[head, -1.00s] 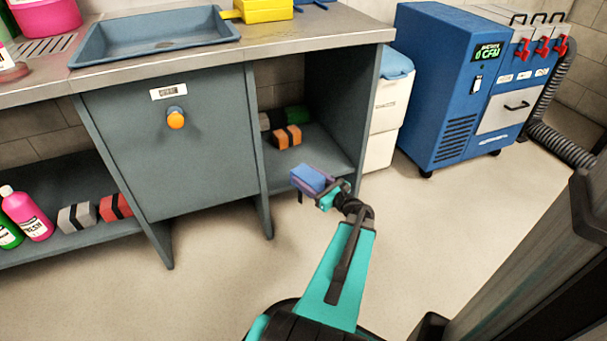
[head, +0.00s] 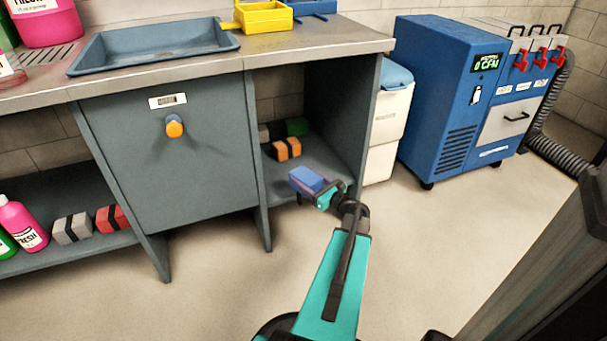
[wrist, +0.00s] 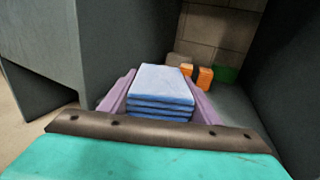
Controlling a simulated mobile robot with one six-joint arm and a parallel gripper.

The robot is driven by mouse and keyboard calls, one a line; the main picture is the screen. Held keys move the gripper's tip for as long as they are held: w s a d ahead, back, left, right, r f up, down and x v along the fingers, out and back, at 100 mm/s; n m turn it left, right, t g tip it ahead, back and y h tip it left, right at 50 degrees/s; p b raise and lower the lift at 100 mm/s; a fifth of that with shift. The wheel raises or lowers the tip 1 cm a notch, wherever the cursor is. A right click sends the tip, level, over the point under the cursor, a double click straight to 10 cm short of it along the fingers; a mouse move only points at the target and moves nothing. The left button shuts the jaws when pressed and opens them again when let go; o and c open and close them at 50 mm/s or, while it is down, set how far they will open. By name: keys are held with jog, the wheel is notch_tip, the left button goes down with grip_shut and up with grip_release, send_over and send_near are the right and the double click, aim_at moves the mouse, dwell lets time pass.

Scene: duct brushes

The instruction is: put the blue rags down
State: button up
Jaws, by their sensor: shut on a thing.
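The blue rags (head: 308,179) are a folded stack held in my gripper (head: 322,192) at the opening of the open shelf bay under the counter. In the wrist view the stack of blue rags (wrist: 161,90) sits between the two purple fingers of my gripper (wrist: 160,98), which are shut on it. Behind it, the lower shelf (head: 325,176) of the bay has bare room at its front and right. Whether the rags are over the shelf edge or just in front of it is hard to tell.
An orange banded bundle (head: 287,148) and a green one (head: 297,127) lie at the back of the bay. The bay's side panels (head: 256,160) stand close on both sides. White bins (head: 388,120) and a blue machine (head: 455,100) stand to the right. Open floor lies in front.

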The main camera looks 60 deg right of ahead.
aim_at(303, 166)
jog(key=w+d+b, duration=0.1)
jog(key=d, duration=0.1)
jog(key=w+d+b, duration=0.1)
jog(key=w+d, duration=0.1)
jog(key=w+d+f, duration=0.1)
jog(key=w+d, duration=0.1)
jog(key=shift+w+d+b, duration=0.15)
jog(key=shift+d+b, duration=0.15)
jog(key=shift+b, duration=0.1)
jog(key=shift+w+d, duration=0.5)
jog(key=shift+d, duration=0.05)
jog(key=shift+f+b, duration=1.4)
jog(key=shift+f, duration=0.3)
jog(key=shift+f, duration=0.1)
jog(key=o, duration=1.3)
